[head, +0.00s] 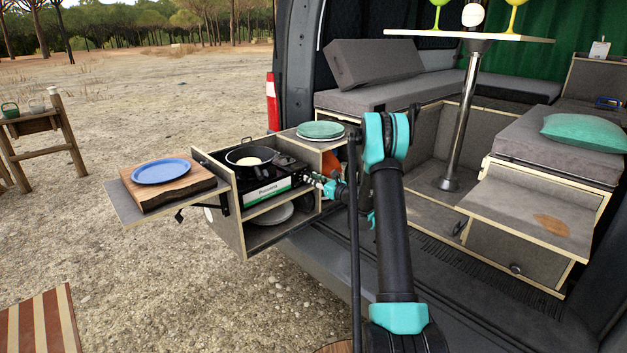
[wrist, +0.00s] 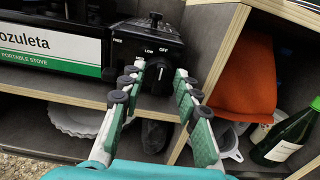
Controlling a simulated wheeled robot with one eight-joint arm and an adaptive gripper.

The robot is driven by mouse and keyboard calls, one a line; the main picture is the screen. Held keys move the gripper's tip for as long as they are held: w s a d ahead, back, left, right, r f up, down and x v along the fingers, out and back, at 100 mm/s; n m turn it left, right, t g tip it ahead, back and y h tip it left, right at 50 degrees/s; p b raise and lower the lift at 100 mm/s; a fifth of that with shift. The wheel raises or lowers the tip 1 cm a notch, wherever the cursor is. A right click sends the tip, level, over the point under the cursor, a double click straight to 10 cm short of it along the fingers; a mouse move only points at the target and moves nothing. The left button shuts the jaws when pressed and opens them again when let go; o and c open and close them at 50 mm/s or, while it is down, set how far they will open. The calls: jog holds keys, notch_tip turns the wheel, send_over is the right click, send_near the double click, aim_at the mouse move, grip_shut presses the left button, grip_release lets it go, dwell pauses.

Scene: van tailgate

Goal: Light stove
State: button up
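The portable stove (head: 262,193) sits in the pull-out kitchen box, with a black pan (head: 232,155) on top. The pan holds something pale. In the wrist view the stove's control panel (wrist: 128,32) shows OFF and LOW marks, and a dark knob (wrist: 159,74) lies below them. My gripper (wrist: 158,74) is open, with its two fingertips on either side of the knob. I cannot tell whether they touch it. In the head view my gripper (head: 322,184) is at the stove's right end, partly hidden by my arm. No flame shows.
An orange cloth (wrist: 245,83), a green bottle (wrist: 287,136) and a funnel (wrist: 229,146) are right of the stove. A pale dish (wrist: 82,117) is on the shelf below. A blue plate (head: 162,171) lies on a board at left; green plates (head: 320,130) are on the box.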

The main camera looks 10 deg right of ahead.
grip_shut()
dwell(0.3)
jog(key=n, duration=1.6)
jog(key=f+n, duration=0.1)
jog(key=n, duration=0.7)
jog(key=shift+s+a+f, duration=0.1)
jog(key=shift+s+a, duration=0.15)
jog(key=shift+a, duration=0.05)
dwell(0.4)
grip_release()
